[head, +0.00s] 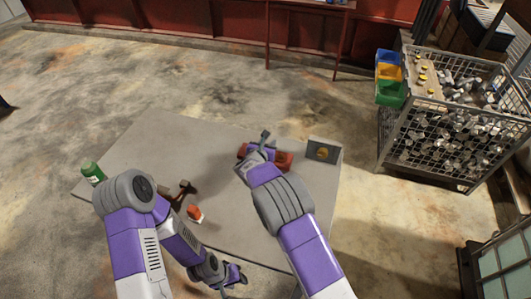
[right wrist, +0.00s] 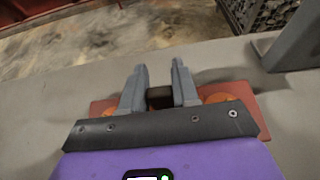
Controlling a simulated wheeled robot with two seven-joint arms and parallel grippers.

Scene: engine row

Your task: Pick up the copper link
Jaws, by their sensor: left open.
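A red-brown block (head: 284,160) lies on the grey table under my right gripper (head: 264,136). In the right wrist view it shows as a flat red-brown plate (right wrist: 98,108) with orange-copper round faces (right wrist: 216,98) on both sides. The right gripper's fingers (right wrist: 159,88) point away over it, apart, with a small dark brown piece (right wrist: 160,97) between them. I cannot tell whether they press on it, or whether any of this is the copper link. My left gripper (head: 236,274) is open and low, near the table's front edge, away from the block.
A dark brown jointed piece (head: 180,192) and an orange-red and white item (head: 195,213) lie left of centre. A green bottle (head: 93,172) stands at the left edge. A wire cage (head: 440,130) stands beyond.

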